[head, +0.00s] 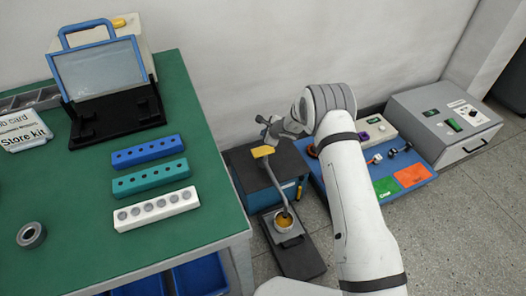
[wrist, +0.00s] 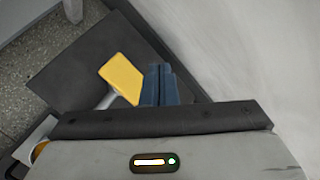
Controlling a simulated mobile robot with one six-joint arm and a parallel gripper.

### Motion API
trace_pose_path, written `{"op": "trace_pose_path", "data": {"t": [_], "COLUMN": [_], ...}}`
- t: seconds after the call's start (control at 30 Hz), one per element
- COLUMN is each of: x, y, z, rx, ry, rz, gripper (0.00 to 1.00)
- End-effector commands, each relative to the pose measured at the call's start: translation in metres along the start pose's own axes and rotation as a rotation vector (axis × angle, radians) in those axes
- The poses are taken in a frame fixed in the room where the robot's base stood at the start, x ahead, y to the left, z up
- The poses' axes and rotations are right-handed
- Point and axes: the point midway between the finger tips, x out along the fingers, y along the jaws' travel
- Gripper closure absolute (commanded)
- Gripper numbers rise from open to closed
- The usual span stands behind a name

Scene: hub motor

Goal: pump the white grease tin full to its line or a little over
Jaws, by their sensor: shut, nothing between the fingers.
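A pump lever (head: 276,183) with a yellow pad (head: 262,151) on its upper end rises from the floor unit beside the bench. At its foot a pale tin (head: 286,229) shows yellow-orange grease inside; its fill line is too small to make out. My gripper (head: 267,127) is above and close to the yellow pad. In the wrist view its blue fingers (wrist: 159,85) are together and empty, with the yellow pad (wrist: 121,78) just left of them. I cannot tell whether they touch. The tin is mostly hidden in the wrist view.
A green bench (head: 90,225) with hole blocks and a tablet stand is on the left. A dark-topped box (head: 262,180) stands behind the lever. A blue panel (head: 405,183) and a grey cabinet (head: 445,128) are on the right. The wall is close behind.

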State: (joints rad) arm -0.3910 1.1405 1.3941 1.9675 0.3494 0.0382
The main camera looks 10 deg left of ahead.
Motion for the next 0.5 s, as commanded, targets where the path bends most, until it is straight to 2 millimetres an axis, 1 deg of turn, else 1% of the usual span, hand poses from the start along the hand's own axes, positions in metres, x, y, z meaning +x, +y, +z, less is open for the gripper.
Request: {"op": "trace_pose_path", "data": {"t": [0.03,0.33,0.5], "x": [0.007,0.038,0.049], "y": [0.005,0.029,0.036], "z": [-0.005,-0.028,-0.035], "rx": [0.000,-0.001,-0.003], "ry": [0.000,0.000,-0.001], "rz": [0.001,0.001,0.001], "gripper": [1.00,1.00,1.00]}}
